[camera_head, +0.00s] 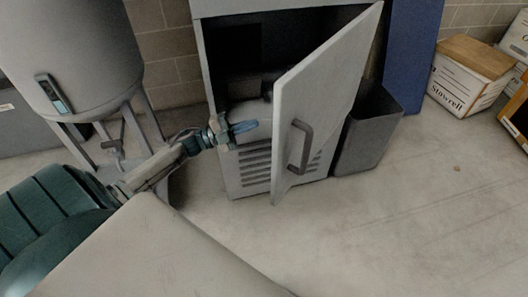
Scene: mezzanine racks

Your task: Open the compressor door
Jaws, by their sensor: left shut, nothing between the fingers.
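The grey compressor cabinet (228,172) stands at the upper middle of the head view. Its door (325,85) is swung partly open toward me, hinged on the right, with a dark grey bar handle (299,146) on its outer face. The dark inside of the cabinet shows to the left of the door, with a rounded grey part low in it. My left gripper (246,127) is shut and empty in front of the cabinet opening, left of the door's free edge. I cannot tell whether it touches anything. My right gripper is not in view.
A large grey tank (85,50) on legs stands at the left. A dark grey bin (368,132) is right of the cabinet, beside a blue upright panel (412,50). White boxes (462,85) are at the upper right. The floor at the lower right is clear.

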